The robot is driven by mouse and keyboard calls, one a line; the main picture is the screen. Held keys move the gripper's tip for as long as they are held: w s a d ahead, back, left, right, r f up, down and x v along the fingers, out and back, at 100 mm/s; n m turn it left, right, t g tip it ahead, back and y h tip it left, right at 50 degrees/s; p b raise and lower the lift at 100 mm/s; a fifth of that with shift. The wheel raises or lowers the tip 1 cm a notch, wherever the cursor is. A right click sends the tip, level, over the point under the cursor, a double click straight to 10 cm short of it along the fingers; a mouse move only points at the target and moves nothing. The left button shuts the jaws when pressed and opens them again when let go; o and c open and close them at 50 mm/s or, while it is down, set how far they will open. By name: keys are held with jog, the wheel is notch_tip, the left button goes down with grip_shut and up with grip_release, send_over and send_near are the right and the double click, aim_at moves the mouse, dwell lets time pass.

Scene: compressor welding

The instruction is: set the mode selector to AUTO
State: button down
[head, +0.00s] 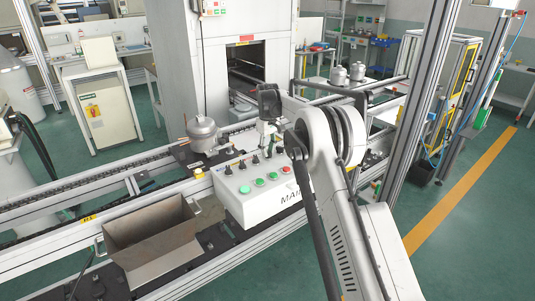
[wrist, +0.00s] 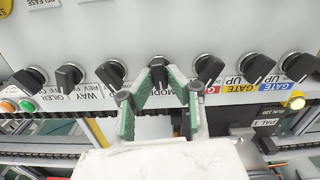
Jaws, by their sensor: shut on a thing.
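The mode selector (wrist: 158,67) is a black knob in a silver ring, in the middle of a row of similar knobs in the wrist view. The partly covered "MODE" label (wrist: 178,91) is beside it, upside down. My gripper (wrist: 160,80) has its green-padded fingers closed around the knob from both sides. Its position marks are hidden, so I cannot tell which setting it points to. In the head view, my gripper (head: 266,143) is over the back of the white control box (head: 240,205), and the arm and wrist hide the selector.
Neighbouring black knobs (wrist: 114,72) (wrist: 208,68) stand close on both sides of my fingers. Green, white and red buttons (head: 259,182) sit on the box's sloped face. An open metal bin (head: 150,235) and a grey compressor (head: 202,133) stand to the left.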

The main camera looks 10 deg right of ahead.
aim_at(268, 151)
jog(key=m+b, duration=0.2)
jog(key=m, duration=0.3)
jog(key=shift+d+m, duration=0.1)
jog(key=shift+m, duration=0.2)
dwell(0.4)
jog(key=c, duration=1.7)
grip_release()
notch_tip(268, 151, up, 12)
jog(key=shift+r, duration=0.1)
